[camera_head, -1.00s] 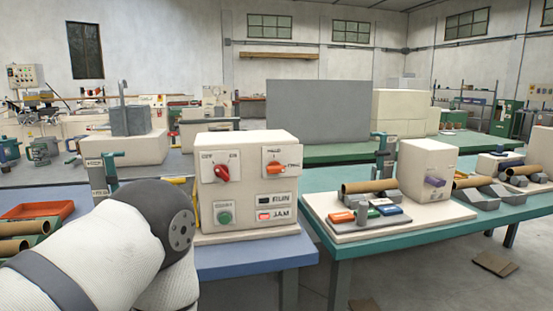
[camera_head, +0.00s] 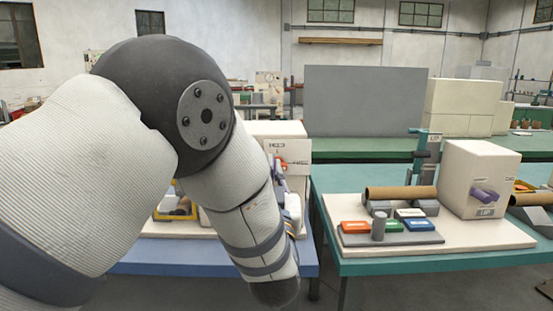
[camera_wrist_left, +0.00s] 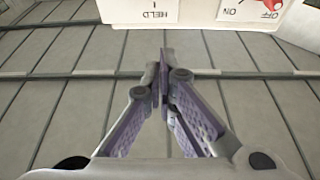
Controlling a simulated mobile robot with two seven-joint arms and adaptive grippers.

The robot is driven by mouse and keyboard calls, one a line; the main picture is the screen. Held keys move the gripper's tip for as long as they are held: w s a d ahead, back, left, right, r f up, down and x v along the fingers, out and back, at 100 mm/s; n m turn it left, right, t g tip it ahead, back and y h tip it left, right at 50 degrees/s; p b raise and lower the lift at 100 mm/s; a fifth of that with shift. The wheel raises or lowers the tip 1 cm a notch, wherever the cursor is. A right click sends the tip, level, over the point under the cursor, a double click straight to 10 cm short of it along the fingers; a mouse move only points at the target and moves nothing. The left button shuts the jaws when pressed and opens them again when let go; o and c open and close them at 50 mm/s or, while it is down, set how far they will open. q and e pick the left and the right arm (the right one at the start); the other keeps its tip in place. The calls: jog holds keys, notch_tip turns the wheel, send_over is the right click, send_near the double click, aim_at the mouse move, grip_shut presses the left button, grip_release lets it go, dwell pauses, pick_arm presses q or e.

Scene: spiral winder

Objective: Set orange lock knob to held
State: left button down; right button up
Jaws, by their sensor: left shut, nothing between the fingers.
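The cream control box (camera_head: 275,129) stands on the blue table, mostly hidden behind my left arm in the head view. The orange lock knob (camera_head: 282,163) shows on the upper right of its face, partly covered, so its setting cannot be read. In the left wrist view the box is upside down at the top edge, with a HELD label (camera_wrist_left: 153,14) and an ON/OFF label (camera_wrist_left: 250,12) beside a red knob (camera_wrist_left: 271,3). My left gripper (camera_wrist_left: 163,72) is shut and empty, apart from the HELD label. My right gripper is in neither view.
The blue table (camera_head: 180,256) lies under my left arm. A teal table (camera_head: 420,261) to the right bears a cream box (camera_head: 470,166), a cardboard tube (camera_head: 400,193) and coloured blocks. A gap of floor separates the tables.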

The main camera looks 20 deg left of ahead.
pick_arm(q)
jog(key=shift+a, duration=0.1)
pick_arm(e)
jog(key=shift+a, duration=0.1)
pick_arm(q)
jog(key=x, duration=0.6)
jog(key=f+b+x, duration=0.1)
jog(key=x, duration=0.3)
jog(key=shift+w, duration=0.15)
notch_tip(320, 180, down, 2)
jog(key=shift+f, duration=0.6)
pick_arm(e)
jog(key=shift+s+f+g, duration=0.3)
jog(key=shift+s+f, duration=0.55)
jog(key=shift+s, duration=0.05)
